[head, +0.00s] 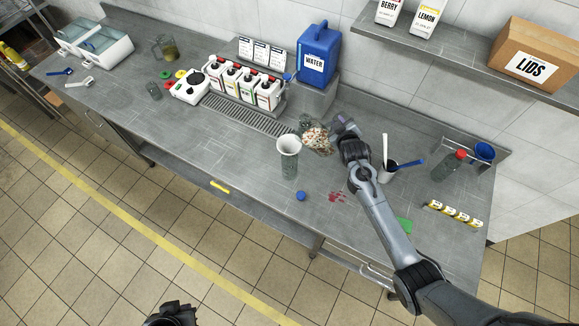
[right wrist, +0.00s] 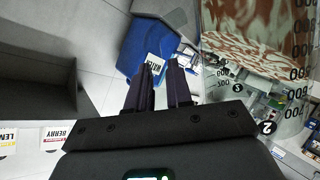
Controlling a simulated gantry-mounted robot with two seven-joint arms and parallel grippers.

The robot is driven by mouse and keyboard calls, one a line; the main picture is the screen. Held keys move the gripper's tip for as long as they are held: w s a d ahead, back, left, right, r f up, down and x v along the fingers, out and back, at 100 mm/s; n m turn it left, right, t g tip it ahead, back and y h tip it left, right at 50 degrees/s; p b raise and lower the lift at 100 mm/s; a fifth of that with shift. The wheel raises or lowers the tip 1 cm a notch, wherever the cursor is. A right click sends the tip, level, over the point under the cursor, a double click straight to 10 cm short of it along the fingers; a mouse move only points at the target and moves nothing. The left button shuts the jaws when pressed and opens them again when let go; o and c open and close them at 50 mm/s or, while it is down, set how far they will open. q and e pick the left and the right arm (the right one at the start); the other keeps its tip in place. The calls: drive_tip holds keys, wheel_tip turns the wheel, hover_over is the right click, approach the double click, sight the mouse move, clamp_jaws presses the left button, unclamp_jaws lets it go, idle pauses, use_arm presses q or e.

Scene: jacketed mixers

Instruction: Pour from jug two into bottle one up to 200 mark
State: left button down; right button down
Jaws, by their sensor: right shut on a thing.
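Jug two (head: 318,140), clear with number marks and reddish-white swirled contents, is held just right of the funnel. It also shows in the right wrist view (right wrist: 250,40), with a "2" label. My right gripper (head: 341,126) is shut on the jug at its far right side; its fingers also show in the right wrist view (right wrist: 165,85). A clear bottle (head: 289,169) stands upright with a pale funnel (head: 289,143) in its mouth. I cannot read its label, marks or level, and no stream shows. My left gripper (head: 172,312) is at the bottom edge, its jaws unclear.
A blue cap (head: 301,196) and a red spill (head: 337,196) lie in front. A utensil pot (head: 388,172) and a red-capped bottle (head: 447,166) stand right. Several ingredient bottles (head: 243,83) and a blue water container (head: 318,55) stand behind. The counter left of the funnel is mostly clear.

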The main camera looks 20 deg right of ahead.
drive_tip(key=shift+w+a+r+n+h+p, duration=0.1)
drive_tip(key=shift+a+r+n+h+p, duration=0.15)
drive_tip(key=shift+r, duration=0.45)
drive_tip(key=shift+w+a+r+n+h+p, duration=0.15)
drive_tip(key=shift+r+n+h+p, duration=0.1)
drive_tip(key=shift+r, duration=0.45)
drive_tip(key=shift+a+r+n+h+p, duration=0.25)
drive_tip(key=shift+a+r+n+p, duration=0.1)
drive_tip(key=shift+r, duration=0.2)
drive_tip(key=shift+a+r+n+h+p, duration=0.2)
drive_tip(key=shift+a+r+n+h, duration=0.1)
drive_tip(key=shift+r, duration=0.2)
drive_tip(key=shift+a+r+p, duration=0.1)
drive_tip(key=shift+r+p, duration=0.05)
drive_tip(key=shift+p, duration=0.15)
drive_tip(key=shift+a+r, duration=0.1)
drive_tip(key=shift+w+a+r+n+p, duration=0.15)
drive_tip(key=shift+n+p, duration=0.1)
drive_tip(key=shift+p, duration=0.15)
drive_tip(key=shift+a+r+p, duration=0.1)
drive_tip(key=shift+r+p, duration=0.15)
drive_tip(key=shift+p, duration=0.05)
idle(0.4)
